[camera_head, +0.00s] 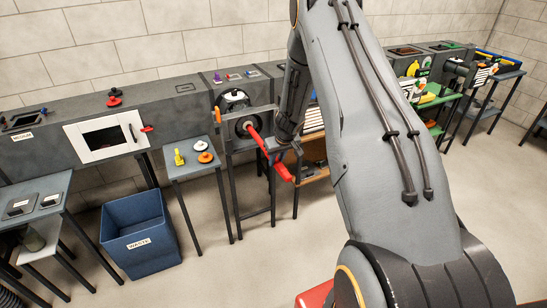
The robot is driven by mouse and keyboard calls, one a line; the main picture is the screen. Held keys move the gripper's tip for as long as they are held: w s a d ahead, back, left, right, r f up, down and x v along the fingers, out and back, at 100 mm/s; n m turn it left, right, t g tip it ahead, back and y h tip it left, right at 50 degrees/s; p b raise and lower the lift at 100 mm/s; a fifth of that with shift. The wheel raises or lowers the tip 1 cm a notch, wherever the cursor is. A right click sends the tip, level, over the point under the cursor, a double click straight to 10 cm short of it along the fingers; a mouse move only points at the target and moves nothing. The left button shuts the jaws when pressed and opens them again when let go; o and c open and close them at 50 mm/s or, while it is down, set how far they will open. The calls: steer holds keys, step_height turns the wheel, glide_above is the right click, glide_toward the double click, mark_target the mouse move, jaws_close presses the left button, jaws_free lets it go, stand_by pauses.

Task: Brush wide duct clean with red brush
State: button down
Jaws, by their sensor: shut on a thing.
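My gripper (277,157) is shut on the red brush (256,138) near its handle, left of my arm. The brush slants up and left, and its far end meets the dark round opening of a duct (240,128) in the grey unit. I cannot tell how deep the brush head sits, as it is hidden at the opening. The inside of the duct is not visible, and I cannot tell from this view which opening is the wide one.
A small table (190,168) left of the duct holds a yellow piece (178,157) and orange and white discs (204,151). A blue waste bin (140,235) stands on the floor further left. My arm covers the middle right. The floor in front of the duct is clear.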

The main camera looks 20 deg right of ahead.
mark_target(284, 169)
steer(key=shift+s+d+f+b, duration=0.1)
steer(key=shift+s+d+b, duration=0.05)
steer(key=shift+s+b, duration=3)
steer(key=shift+s, duration=0.1)
steer(key=shift+r+p, duration=0.2)
steer(key=shift+p, duration=0.1)
